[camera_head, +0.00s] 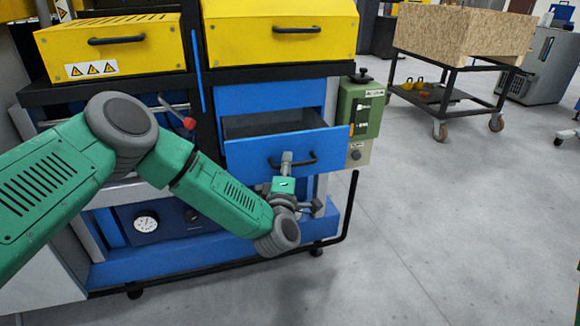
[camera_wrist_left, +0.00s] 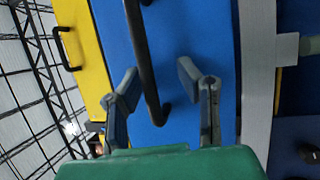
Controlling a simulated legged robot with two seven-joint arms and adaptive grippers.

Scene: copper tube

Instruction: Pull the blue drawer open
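The blue drawer (camera_head: 265,149) stands partly out of the machine, and its dark inside shows from above. Its black handle (camera_head: 305,161) is on the front panel. My left gripper (camera_head: 286,160) is at the left part of this handle. In the left wrist view, the two grey fingers (camera_wrist_left: 156,85) are spread apart. The black handle (camera_wrist_left: 145,70) runs between them with gaps on both sides, against the blue drawer front (camera_wrist_left: 170,30). My left gripper is open; whether a finger touches the handle I cannot tell. My right gripper is not in view.
Yellow drawers (camera_head: 115,45) sit above the blue one. A green control box (camera_head: 366,108) is close on the drawer's right. A black tube rail (camera_head: 350,205) runs at the machine's lower right. The floor (camera_head: 430,240) at the right is clear. A cart (camera_head: 455,85) stands further back.

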